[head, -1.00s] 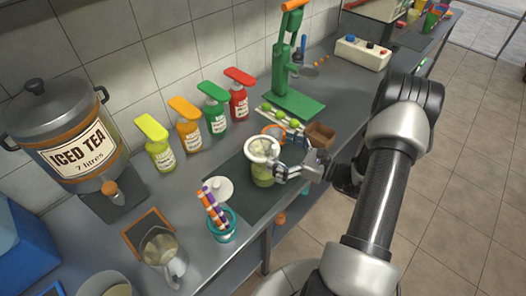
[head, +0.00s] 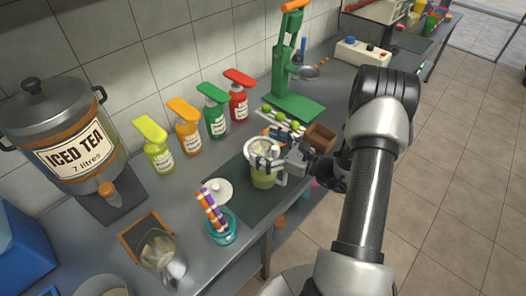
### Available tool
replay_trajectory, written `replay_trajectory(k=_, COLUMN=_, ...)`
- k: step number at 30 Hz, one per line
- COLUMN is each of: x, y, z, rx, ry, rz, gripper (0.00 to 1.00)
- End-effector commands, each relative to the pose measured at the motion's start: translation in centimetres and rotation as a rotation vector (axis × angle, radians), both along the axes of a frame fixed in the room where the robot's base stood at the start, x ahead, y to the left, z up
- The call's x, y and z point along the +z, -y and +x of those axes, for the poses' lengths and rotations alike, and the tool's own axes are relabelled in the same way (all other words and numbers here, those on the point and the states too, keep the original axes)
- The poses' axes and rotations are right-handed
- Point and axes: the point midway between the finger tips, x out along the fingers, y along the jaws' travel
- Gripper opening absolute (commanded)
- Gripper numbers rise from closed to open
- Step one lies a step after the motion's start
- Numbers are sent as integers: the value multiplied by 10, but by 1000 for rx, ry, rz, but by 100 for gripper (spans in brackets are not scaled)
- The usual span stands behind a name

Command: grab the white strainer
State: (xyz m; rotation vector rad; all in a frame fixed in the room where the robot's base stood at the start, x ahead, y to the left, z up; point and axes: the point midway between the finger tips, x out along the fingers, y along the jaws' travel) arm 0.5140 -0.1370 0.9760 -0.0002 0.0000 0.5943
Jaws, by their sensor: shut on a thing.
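The white strainer (head: 257,144) sits on the mouth of a clear jug (head: 264,181) of pale green juice, on the dark mat. My gripper (head: 266,161) reaches in from the right. It is shut on the strainer at its near side, and the fingers hide part of its rim. I cannot tell whether the strainer is lifted clear of the jug.
Behind are pump bottles (head: 213,117) and a green press (head: 289,95).

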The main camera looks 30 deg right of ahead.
Motion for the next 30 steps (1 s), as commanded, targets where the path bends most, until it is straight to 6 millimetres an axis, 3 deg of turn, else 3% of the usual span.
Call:
replay_trajectory(k=4, x=0, y=0, z=0, rx=0, ry=0, rz=0, gripper=70)
replay_trajectory(k=11, x=1, y=0, z=0, rx=0, ry=0, rz=0, gripper=70)
replay_trajectory(k=17, x=15, y=0, z=0, rx=0, ry=1, rz=-2, gripper=70)
replay_trajectory(k=23, x=54, y=0, z=0, rx=0, ry=4, rz=-4, gripper=70)
replay_trajectory(k=30, x=126, y=0, z=0, rx=0, ry=6, rz=-5, gripper=70)
